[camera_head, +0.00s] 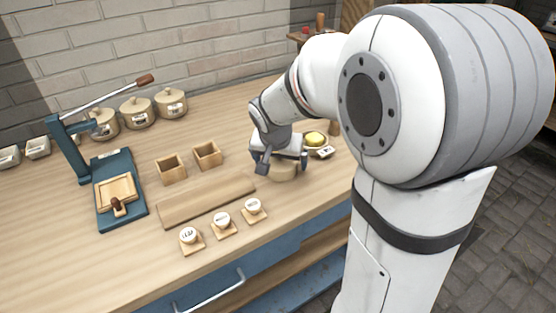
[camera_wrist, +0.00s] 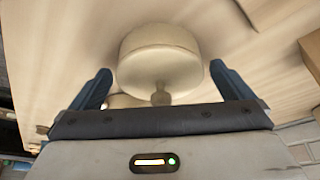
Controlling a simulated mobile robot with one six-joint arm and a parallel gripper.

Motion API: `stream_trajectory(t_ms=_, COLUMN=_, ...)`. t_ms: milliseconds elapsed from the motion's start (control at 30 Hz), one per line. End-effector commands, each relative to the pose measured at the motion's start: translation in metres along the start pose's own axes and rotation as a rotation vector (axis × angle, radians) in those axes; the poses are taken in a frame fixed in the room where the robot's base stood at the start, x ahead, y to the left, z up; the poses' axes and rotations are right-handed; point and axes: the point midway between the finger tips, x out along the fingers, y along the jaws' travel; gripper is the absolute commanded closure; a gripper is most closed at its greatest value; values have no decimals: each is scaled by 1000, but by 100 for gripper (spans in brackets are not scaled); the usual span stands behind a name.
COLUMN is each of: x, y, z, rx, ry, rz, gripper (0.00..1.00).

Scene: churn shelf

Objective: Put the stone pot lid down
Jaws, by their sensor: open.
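My gripper (camera_head: 282,163) is at the right part of the wooden worktop, low and pointing down. The stone pot lid (camera_head: 285,173), round and beige, shows partly beneath it, the rest hidden by the gripper. In the wrist view the lid (camera_wrist: 158,52) is a pale round body with a small knob (camera_wrist: 161,97) on the gripper's side. My gripper's two blue fingers (camera_wrist: 160,75) stand wide apart on either side of it, with visible gaps. Three beige stone pots (camera_head: 138,112) stand at the back left by the wall.
A blue lever press (camera_head: 122,205) stands at left. Two small wooden boxes (camera_head: 171,170), a flat wooden board (camera_head: 205,201) and three white-topped round pieces (camera_head: 222,220) on wooden squares lie mid-table.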

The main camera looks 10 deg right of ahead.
Motion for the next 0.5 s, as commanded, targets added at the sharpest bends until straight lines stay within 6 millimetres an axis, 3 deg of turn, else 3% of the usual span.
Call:
stream_trajectory(t_ms=267, x=-8, y=-1, z=-2, rx=-1, ry=2, rz=-2, gripper=0)
stream_trajectory(t_ms=500, x=-58, y=-1, z=-2, rx=-1, ry=6, rz=-4, gripper=0)
